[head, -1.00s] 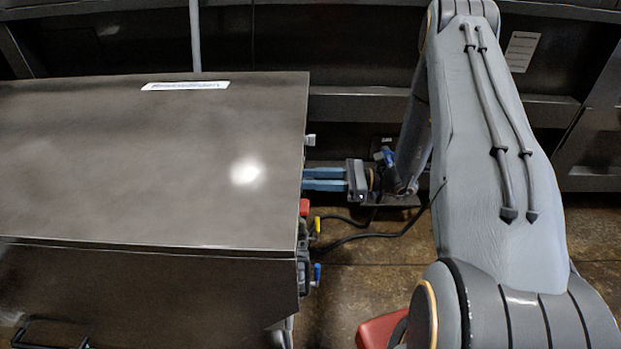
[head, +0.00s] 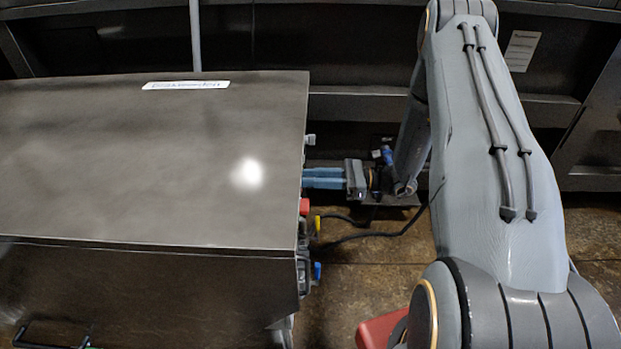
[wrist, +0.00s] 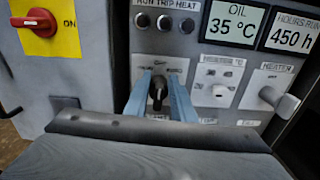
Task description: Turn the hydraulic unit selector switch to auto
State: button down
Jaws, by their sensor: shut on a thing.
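The selector switch (wrist: 158,88) is a small black knob on a light plate of the grey control panel, in the middle of the wrist view. My gripper (wrist: 160,92) has its two blue fingers on either side of the knob and is shut on it. The knob's pointer looks roughly upright, and its position labels are too blurred to read. In the head view my gripper (head: 306,178) reaches left to the right side of the dark metal cabinet (head: 150,160). The switch is hidden there by the cabinet's edge.
In the wrist view, a red rotary switch (wrist: 40,22) on a yellow plate is at left. A heater knob (wrist: 280,100) and an oil display (wrist: 233,25) are at right. In the head view, red (head: 304,207) and blue (head: 317,271) controls stick out nearby.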

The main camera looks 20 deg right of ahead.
jog(key=shift+m, duration=0.4)
jog(key=shift+w+d+f+m, duration=0.1)
jog(key=shift+w+m, duration=0.05)
jog(key=shift+m, duration=1.1)
jog(key=shift+w+d+f+m, duration=0.1)
jog(key=shift+w+f+m, duration=0.1)
jog(key=shift+m, duration=1)
jog(key=shift+w+f+m, duration=0.1)
jog(key=shift+w+m, duration=0.05)
jog(key=shift+m, duration=1.1)
jog(key=c, duration=1.8)
grip_release()
jog(key=shift+d+r, duration=0.1)
